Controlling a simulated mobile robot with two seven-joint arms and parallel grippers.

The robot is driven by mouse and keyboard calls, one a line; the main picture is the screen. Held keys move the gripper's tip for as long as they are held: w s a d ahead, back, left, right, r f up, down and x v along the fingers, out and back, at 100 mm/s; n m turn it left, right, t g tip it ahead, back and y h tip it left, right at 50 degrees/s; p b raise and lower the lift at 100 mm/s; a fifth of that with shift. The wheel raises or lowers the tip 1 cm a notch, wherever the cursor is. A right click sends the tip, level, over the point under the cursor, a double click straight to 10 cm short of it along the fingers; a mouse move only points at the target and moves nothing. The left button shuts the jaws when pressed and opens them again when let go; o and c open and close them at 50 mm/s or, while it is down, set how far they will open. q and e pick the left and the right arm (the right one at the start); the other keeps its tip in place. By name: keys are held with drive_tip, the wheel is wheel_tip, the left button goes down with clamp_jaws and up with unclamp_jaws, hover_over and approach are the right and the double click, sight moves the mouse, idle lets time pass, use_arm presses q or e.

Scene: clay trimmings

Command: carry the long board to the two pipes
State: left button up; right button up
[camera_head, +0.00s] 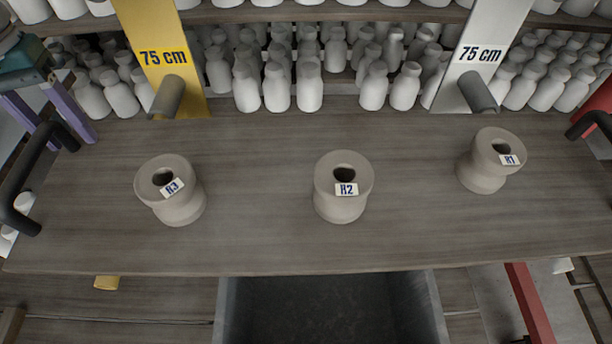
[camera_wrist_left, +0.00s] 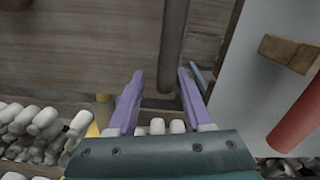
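The long grey-brown board (camera_head: 260,235) spans the head view and carries three pale clay pots: left (camera_head: 178,207), middle (camera_head: 340,207) and right (camera_head: 484,176). Black handles are at its left end (camera_head: 22,180) and right end (camera_head: 600,122). Two grey pipes, left (camera_head: 168,97) and right (camera_head: 478,92), jut out near the board's far edge. My left gripper (camera_head: 42,112), with purple fingers, is open at the far end of the left handle. In the left wrist view its spread fingers (camera_wrist_left: 160,74) straddle the line of a dark bar (camera_wrist_left: 173,45); contact is unclear.
The pipes sit on a yellow post (camera_head: 150,35) and a white post (camera_head: 488,30), both marked 75 cm. Many white bottles (camera_head: 276,88) crowd the shelf behind. A dark grey bin (camera_head: 228,310) lies below the front edge, with a red bar (camera_head: 528,300) to its right.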

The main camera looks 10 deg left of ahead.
use_arm(q)
drive_tip(key=shift+a, duration=0.1)
use_arm(e)
drive_tip(key=shift+d, duration=0.15)
use_arm(q)
drive_tip(key=shift+r, duration=0.25)
wheel_tip(320, 180, up, 6)
drive_tip(key=shift+r, duration=0.45)
use_arm(e)
drive_tip(key=shift+r, duration=0.15)
wheel_tip(320, 180, up, 12)
drive_tip(key=shift+f, duration=0.1)
